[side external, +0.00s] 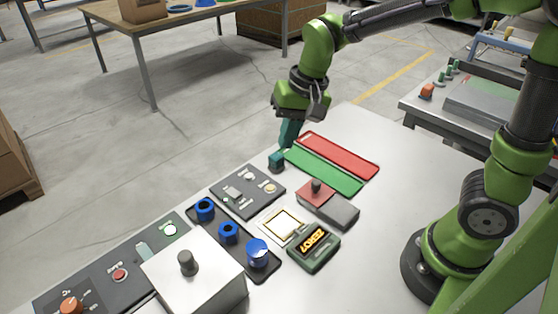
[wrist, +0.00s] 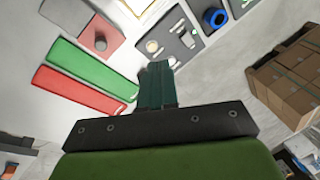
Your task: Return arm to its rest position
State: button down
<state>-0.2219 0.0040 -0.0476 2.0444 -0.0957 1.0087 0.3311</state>
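My green arm reaches over the white table, with my gripper (side external: 278,160) pointing down near the table's far edge. Its teal fingers are together, with nothing visible between them. They are just left of the green strip (side external: 322,171) and behind the dark switch panel (side external: 247,203). In the wrist view, the closed fingers (wrist: 157,70) stand in the middle, beside the ends of the green and red strips. Whether the tips touch the table is hard to tell.
The red strip (side external: 338,155) lies beyond the green one. A red-and-grey block (side external: 328,205), a ZERO7 display box (side external: 314,247), a blue-ring tray (side external: 228,233) and a white box with a knob (side external: 195,272) crowd the near table. Air above is clear.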

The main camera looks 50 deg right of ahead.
jog(key=s+d+r+n+t, duration=0.1)
jog(key=s+d+r+t, duration=0.1)
jog(key=s, duration=0.4)
jog(key=s+d+r+n+t, duration=0.1)
jog(key=s+d+r+t, duration=0.1)
jog(key=s+d+r, duration=0.1)
jog(key=s+r, duration=0.1)
jog(key=s, duration=0.1)
jog(key=shift+s+d+t, duration=0.3)
jog(key=shift+s+t, duration=0.1)
